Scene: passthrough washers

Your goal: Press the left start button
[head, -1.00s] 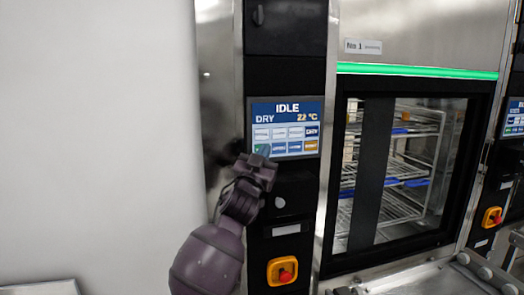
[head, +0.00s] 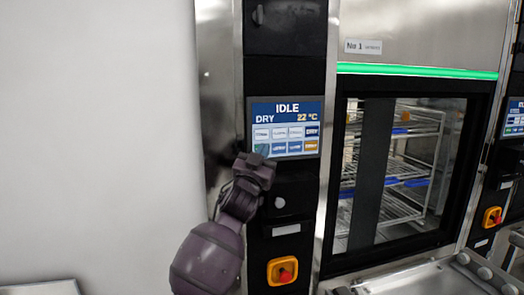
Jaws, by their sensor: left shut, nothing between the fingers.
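The left washer's touch panel (head: 286,130) is on a black column and reads IDLE, DRY, 22 °C. It has two rows of small buttons, with an orange one at the lower right. The green start button (head: 261,149) is at the lower left of the panel, partly hidden by my gripper. My left gripper (head: 262,157) is shut and empty, with its tip at the panel's lower left corner, over the lower part of that button. I cannot tell whether it touches the screen. My right gripper is not in view.
An orange emergency stop with a red knob (head: 284,271) sits below the panel. The washer's glass door (head: 405,170) with wire racks inside is to the right, under a green light strip. A second panel (head: 514,118) is at the right edge. A metal conveyor (head: 420,280) lies in front.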

